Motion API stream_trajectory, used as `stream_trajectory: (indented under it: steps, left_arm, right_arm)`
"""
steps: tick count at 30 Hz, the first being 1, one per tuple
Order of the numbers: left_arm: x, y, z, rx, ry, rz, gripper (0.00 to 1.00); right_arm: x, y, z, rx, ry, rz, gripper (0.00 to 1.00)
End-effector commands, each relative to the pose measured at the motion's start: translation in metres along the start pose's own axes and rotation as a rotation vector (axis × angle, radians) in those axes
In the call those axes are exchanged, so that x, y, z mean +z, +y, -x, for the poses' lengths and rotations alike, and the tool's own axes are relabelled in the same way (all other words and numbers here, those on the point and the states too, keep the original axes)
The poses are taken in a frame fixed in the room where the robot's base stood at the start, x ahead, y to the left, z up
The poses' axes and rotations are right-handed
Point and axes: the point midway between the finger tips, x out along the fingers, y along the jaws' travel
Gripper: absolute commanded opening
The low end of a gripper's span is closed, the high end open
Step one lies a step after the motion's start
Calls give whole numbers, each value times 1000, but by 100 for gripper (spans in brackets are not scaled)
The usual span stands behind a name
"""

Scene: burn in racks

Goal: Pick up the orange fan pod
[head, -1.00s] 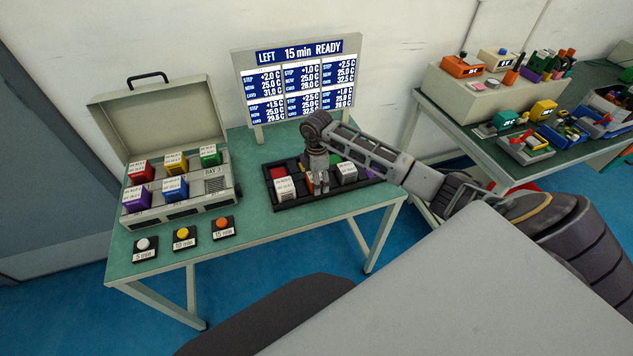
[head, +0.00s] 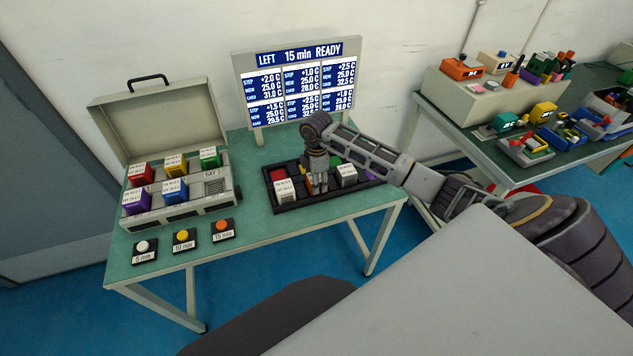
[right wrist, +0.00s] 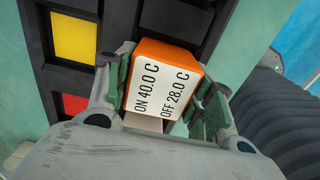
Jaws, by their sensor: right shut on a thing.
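The orange fan pod (right wrist: 163,54) shows in the right wrist view, with a white label reading ON 40.0 C and OFF 28.0 C. My right gripper (right wrist: 166,92) is shut on it, one green-padded finger on each side. In the head view my right gripper (head: 317,186) is over the black tray (head: 330,198) on the green table and hides most of the pod. In the right wrist view the pod is beside the tray's dark dividers; I cannot tell whether it is clear of its slot. My left gripper is not in view.
An open beige case (head: 190,208) with several coloured pods stands left of the tray. Three timer buttons (head: 184,240) are at the table's front. A display board (head: 298,85) stands behind the tray. White-labelled pods (head: 346,175) sit on either side of my gripper.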

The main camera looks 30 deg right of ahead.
Motion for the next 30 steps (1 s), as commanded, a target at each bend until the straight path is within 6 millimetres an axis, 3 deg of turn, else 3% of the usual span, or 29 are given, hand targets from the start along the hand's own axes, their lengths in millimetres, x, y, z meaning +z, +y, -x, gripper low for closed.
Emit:
stream_trajectory:
  steps: [18,24,30]
  left_arm:
    - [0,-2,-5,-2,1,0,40]
    - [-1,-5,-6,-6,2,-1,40]
    - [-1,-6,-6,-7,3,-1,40]
  right_arm:
    - [0,1,78,4,1,0,23]
    - [0,1,94,2,1,0,23]
    - [0,0,96,1,1,0,23]
